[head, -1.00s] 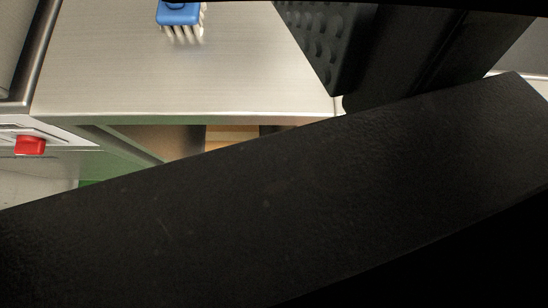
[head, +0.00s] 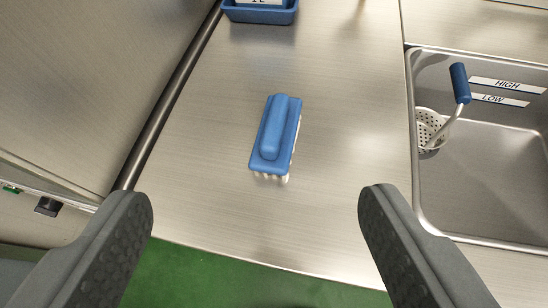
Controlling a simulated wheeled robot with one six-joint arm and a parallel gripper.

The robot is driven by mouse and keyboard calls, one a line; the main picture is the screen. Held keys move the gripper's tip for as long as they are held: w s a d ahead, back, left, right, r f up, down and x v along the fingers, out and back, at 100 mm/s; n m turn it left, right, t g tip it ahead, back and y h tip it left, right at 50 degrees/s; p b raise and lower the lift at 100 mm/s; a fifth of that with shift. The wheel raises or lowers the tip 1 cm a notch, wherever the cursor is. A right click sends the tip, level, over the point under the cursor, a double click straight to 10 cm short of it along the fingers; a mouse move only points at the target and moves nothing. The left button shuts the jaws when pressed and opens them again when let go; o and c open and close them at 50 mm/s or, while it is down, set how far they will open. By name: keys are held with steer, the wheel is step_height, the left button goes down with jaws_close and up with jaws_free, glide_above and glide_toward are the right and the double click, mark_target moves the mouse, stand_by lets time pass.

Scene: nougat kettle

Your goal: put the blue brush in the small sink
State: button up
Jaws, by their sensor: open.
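The blue brush (head: 274,138) lies on the steel counter with its blue handle up and its pale bristles down. It is slightly tilted in the picture, its long side running away from me. My gripper (head: 255,205) is open and empty, one dark finger at the lower left and one at the lower right. The brush is beyond the fingertips, between their lines, and not touched. A sink (head: 484,185) with a steel basin is at the right; its right part is cut off, so I cannot tell whether it is the small one.
A ladle-like strainer with a blue handle (head: 460,84) leans in the sink's left corner, near HIGH and LOW labels (head: 500,99). A blue tray (head: 260,12) stands at the far edge. A steel wall with a dark bar (head: 168,105) bounds the left. Counter around the brush is clear.

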mark_target(275, 117)
steer(key=w+f+m+g+h, duration=0.1)
steer(key=w+f+m+g, duration=0.1)
steer(key=w+g, duration=0.9)
steer(key=w+f, duration=0.1)
steer(key=f, duration=0.3)
steer(key=w+f+t, duration=0.1)
steer(key=w+f, duration=0.1)
steer(key=f, duration=0.1)
steer(key=w+f+t, duration=0.1)
steer(key=f, duration=0.3)
steer(key=shift+w+d+f, duration=0.25)
steer(key=shift+w+f, duration=0.1)
steer(key=shift+w, duration=0.05)
steer(key=shift+w+d+x, duration=0.15)
steer(key=shift+x, duration=1.2)
steer(key=shift+w+d+x, duration=0.1)
steer(key=shift+w+x, duration=0.05)
steer(key=shift+x, duration=1.15)
steer(key=shift+r, duration=0.1)
steer(key=c, duration=1.2)
